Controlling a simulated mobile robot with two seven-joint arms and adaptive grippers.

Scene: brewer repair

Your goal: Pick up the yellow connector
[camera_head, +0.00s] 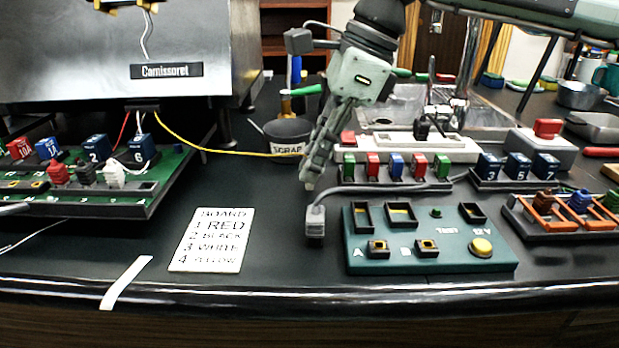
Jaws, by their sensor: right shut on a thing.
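A yellow wire (215,151) runs from the brewer (125,60) on the left, past the cup, to the fingers of my right gripper (309,182). The gripper points down above the counter, and its fingers are shut on the wire's end. The yellow connector itself is hidden by the fingers. A grey plug (315,220) on a grey cable stands just below the fingertips, left of the teal test board (430,259).
A black cup labelled SCRAP (287,138) stands just left of my gripper. Racks of coloured connectors (397,167) and numbered blue blocks (517,167) lie right. A card (212,240) lies front left. The open brewer board (130,205) is at left.

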